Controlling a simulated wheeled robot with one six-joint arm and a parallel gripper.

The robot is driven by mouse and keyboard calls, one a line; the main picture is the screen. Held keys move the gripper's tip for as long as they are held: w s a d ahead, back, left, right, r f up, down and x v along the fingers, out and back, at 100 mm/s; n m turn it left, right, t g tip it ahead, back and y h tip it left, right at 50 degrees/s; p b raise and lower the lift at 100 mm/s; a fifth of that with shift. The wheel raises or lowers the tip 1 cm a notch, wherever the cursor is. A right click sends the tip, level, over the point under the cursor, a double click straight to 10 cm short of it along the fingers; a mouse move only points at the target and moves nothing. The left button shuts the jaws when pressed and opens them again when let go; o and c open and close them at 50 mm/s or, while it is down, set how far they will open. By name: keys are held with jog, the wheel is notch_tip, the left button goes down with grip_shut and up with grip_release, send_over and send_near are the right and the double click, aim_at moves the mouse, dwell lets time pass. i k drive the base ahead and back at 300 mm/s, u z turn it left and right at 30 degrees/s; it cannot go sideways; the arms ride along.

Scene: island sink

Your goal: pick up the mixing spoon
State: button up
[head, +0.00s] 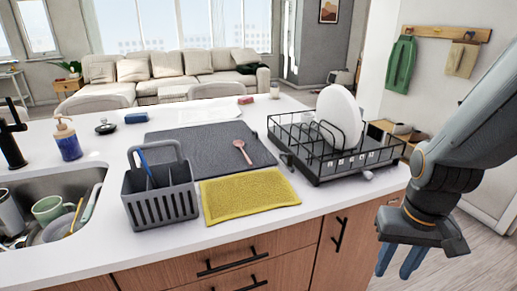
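The mixing spoon (242,151) is pinkish and lies flat on the dark grey drying mat (205,143), near the mat's right side. Its round head points away and its handle points toward the front right. My gripper (401,262) hangs at the right, beyond the counter's front right corner and well apart from the spoon. Its blue fingers point down. They seem spread with nothing between them.
A grey caddy (162,207) and a yellow cloth (246,194) lie in front of the mat. A black dish rack (330,165) with white plates (340,112) stands right of the spoon. The sink (85,182), soap bottle (67,140) and faucet (10,140) are at the left.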

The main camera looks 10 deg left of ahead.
aim_at(238, 143)
jog(key=i, duration=0.3)
jog(key=u, duration=0.7)
